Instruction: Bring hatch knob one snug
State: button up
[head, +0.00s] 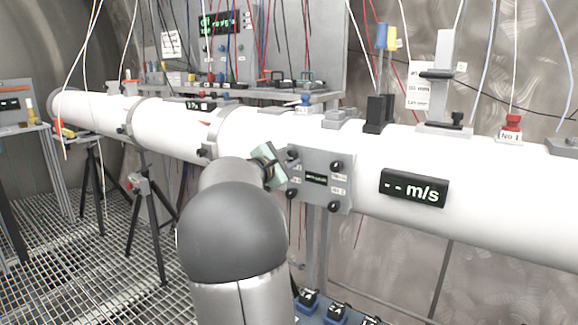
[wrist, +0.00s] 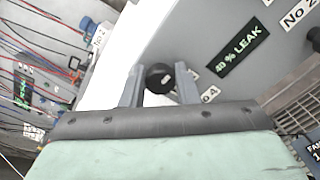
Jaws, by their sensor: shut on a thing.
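The hatch plate (head: 318,180) is a grey panel on the side of the white pipe, with black knobs at its corners. My gripper (head: 280,167) is at the plate's left side, by the upper left knob (head: 293,154). In the wrist view a round black knob (wrist: 160,78) sits between the two grey fingers of my gripper (wrist: 159,88), which are shut on it. The label beside this knob is partly hidden, so I cannot read it fully. The plate's display (wrist: 242,48) reads "40 % LEAK". Whether the knob is seated flush is hidden.
Another knob (wrist: 314,38) stands near a "No 2" label at the wrist view's right edge. A speed display (head: 413,188) is on the pipe (head: 490,205), right of the plate. A tripod (head: 146,220) stands on the grating. Wires hang behind the pipe.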

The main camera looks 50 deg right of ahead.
dwell(0.4)
jog(key=o, duration=1)
jog(key=a, duration=1.1)
jog(key=s+a, duration=0.1)
jog(key=a, duration=0.5)
jog(key=shift+a, duration=0.2)
jog(key=shift+p, duration=0.3)
jog(key=s+a+f+m+y+p, duration=0.2)
jog(key=s+a+y+p, duration=0.3)
jog(key=a, duration=0.6)
jog(key=s+a+f+m+y+p, duration=0.2)
jog(key=s+a+y+p, duration=0.4)
jog(key=a, duration=0.5)
jog(key=s+a+f+m+y+p, duration=0.3)
jog(key=a+y+p, duration=0.4)
jog(key=a, duration=0.5)
jog(key=shift+s+m+g+p, duration=0.3)
jog(key=shift+s+m+p, duration=0.3)
jog(key=shift+s+p, duration=0.6)
